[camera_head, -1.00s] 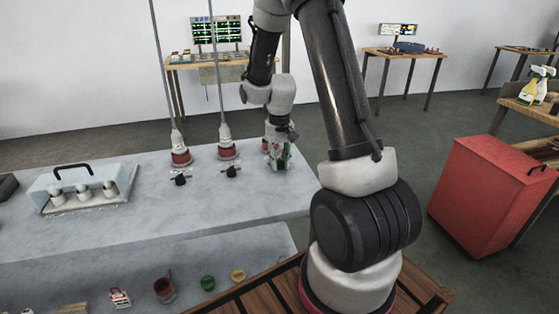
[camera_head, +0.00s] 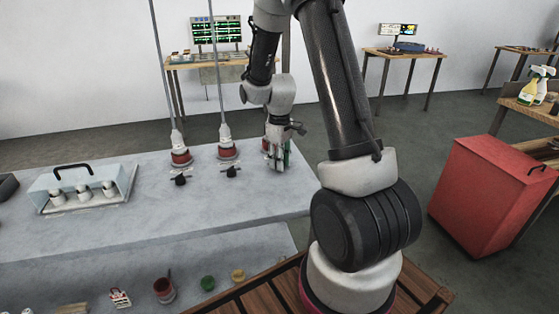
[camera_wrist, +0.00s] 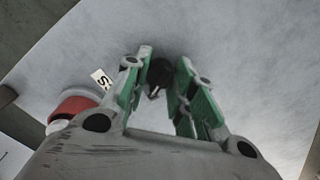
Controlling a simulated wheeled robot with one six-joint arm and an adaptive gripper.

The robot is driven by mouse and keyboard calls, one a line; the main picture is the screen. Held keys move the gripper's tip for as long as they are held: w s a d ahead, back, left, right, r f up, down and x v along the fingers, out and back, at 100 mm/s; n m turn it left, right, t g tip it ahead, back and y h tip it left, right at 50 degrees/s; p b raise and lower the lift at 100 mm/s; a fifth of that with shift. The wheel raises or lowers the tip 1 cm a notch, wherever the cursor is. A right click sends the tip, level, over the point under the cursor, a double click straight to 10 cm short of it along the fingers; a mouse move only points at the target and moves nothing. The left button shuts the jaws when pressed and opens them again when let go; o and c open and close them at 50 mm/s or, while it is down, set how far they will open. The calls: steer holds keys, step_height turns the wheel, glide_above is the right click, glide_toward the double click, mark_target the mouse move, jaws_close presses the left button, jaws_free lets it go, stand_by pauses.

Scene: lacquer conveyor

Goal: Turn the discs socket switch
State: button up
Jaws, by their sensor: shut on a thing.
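My gripper (camera_head: 277,166) points down at the right part of the grey table, in front of the rightmost red socket (camera_head: 265,146). In the wrist view its green-padded fingers (camera_wrist: 160,92) are closed around the small black switch (camera_wrist: 158,72), which stands on the grey surface. The socket also shows in the wrist view as a red and white body (camera_wrist: 72,106), with a white label (camera_wrist: 101,78) beside it bearing an "S"; the rest of the label is hidden. In the head view the gripper hides this switch.
Two more red sockets, left (camera_head: 181,157) and middle (camera_head: 228,152), have cabled plugs above and black switches (camera_head: 180,180) (camera_head: 231,171) in front. A clear-covered box (camera_head: 60,187) stands at left. Small pots, including a green one (camera_head: 208,283), sit below. A red cabinet (camera_head: 480,200) stands right.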

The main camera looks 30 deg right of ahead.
stand_by(0.4)
steer(key=o, duration=1.1)
steer(key=shift+c, duration=0.2)
step_height(320, 180, up, 12)
